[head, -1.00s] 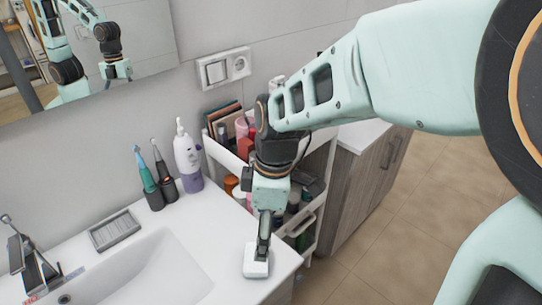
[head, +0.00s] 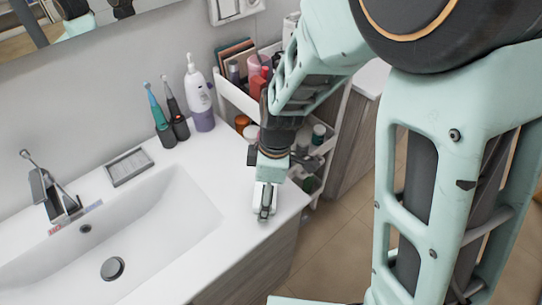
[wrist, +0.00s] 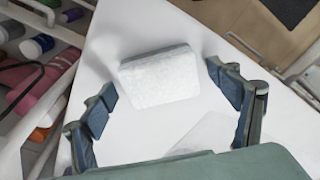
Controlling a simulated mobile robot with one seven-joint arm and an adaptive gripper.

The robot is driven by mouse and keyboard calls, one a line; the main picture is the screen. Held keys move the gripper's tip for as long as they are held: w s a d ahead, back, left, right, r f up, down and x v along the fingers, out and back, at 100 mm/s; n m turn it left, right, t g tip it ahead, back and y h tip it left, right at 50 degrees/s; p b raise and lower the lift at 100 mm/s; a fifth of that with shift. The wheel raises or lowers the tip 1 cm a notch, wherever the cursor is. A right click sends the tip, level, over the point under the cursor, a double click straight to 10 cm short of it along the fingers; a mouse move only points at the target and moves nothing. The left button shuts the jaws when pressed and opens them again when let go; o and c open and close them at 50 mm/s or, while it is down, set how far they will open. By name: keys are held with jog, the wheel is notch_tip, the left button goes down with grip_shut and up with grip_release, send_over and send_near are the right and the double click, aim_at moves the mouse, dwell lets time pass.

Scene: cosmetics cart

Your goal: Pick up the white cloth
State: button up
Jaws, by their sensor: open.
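The white cloth (wrist: 160,75) is a small, thick, folded-looking block with a textured top. It lies on the white counter near its corner. In the head view the cloth (head: 259,197) shows partly, behind and around my gripper's fingers. My gripper (head: 266,208) points down at it from above. In the wrist view my gripper (wrist: 168,100) is open, with one finger to the left of the cloth and one to the right. Clear counter shows between each finger and the cloth. I cannot tell the fingertips' exact height above the counter.
A white sink basin (head: 150,225) with a faucet (head: 50,195) is at the left. A purple-white bottle (head: 199,100), toothbrushes (head: 160,120) and a soap tray (head: 129,166) stand at the back. A cart (head: 240,97) with cosmetics stands beside the counter. The counter's edge is close to the cloth.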

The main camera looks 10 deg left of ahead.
jog(key=c, duration=1.4)
